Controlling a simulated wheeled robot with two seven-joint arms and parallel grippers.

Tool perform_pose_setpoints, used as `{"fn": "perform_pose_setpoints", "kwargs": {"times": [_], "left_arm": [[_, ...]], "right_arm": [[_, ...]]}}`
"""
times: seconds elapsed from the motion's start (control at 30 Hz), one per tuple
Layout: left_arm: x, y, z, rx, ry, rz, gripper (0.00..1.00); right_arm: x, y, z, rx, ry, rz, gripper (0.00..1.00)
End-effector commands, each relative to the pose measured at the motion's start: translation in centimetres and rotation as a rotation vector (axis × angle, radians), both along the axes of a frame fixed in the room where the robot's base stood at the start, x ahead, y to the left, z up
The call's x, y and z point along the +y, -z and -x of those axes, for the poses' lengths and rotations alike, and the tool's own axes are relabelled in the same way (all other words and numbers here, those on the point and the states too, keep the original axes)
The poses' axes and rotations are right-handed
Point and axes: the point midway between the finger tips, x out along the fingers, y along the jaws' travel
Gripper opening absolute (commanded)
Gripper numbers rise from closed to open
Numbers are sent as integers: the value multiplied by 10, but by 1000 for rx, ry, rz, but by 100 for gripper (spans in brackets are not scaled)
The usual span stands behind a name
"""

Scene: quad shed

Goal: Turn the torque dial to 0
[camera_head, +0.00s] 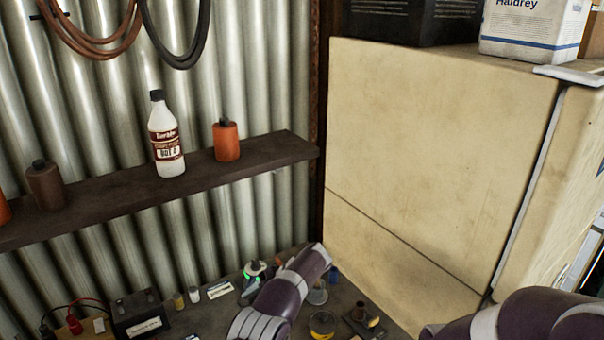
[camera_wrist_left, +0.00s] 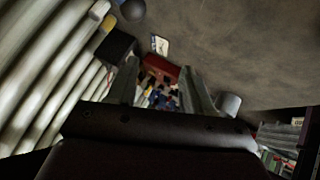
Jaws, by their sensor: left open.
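I cannot make out a torque dial in either view. In the left wrist view my left gripper (camera_wrist_left: 160,68) is open. A red box (camera_wrist_left: 162,72) and a jumble of small coloured items show beyond and between its fingers. In the head view a purple and grey arm link of mine crosses the bench at the bottom middle, and I cannot make out the left gripper's fingers there. A small grey and dark thing with green lights (camera_head: 254,275) shows beside that link; I cannot tell what it is. My right gripper is out of view; only part of its arm shows at bottom right.
A shelf (camera_head: 110,196) on the corrugated wall holds a white bottle (camera_head: 166,140) and an orange container (camera_head: 226,141). A cream cabinet (camera_head: 430,150) stands at right. The bench holds a dark battery-like box (camera_head: 138,312), a yellow roll (camera_head: 322,323) and small containers.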

Motion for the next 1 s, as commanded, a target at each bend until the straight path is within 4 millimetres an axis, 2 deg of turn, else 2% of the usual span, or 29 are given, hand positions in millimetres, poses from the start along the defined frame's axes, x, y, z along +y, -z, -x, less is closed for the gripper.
{"fn": "perform_pose_setpoints", "kwargs": {"times": [0.13,0.23,0.3,0.37,0.43,0.47,0.5,0.57,0.6,0.67,0.7,0.8,0.9,0.93,1.0], "left_arm": [[16,-1,-45,-150,216,-116,51],[18,-12,-80,-243,436,-176,51],[11,-22,-103,-286,631,-196,51],[-2,-30,-116,-298,835,-191,51],[-23,-33,-115,-258,1119,-141,51],[-33,-31,-104,-213,1255,-99,51],[-45,-26,-77,-124,1440,-24,51],[-50,-15,-14,58,1672,113,51],[-46,-11,28,172,1775,191,51],[-33,-10,89,338,1887,292,51],[-22,-11,130,446,1945,350,51],[12,-21,221,685,2037,457,51],[44,-36,291,845,2088,485,51],[51,-41,304,860,2094,470,51],[59,-51,316,837,2082,435,51]], "right_arm": [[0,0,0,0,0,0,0],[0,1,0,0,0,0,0],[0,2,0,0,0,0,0],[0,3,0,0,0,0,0],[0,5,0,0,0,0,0],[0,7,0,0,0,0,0],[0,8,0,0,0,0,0],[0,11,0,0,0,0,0],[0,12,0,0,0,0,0],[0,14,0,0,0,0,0],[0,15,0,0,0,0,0],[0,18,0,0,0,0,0],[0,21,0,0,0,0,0],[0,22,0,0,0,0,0],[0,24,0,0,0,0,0]]}}
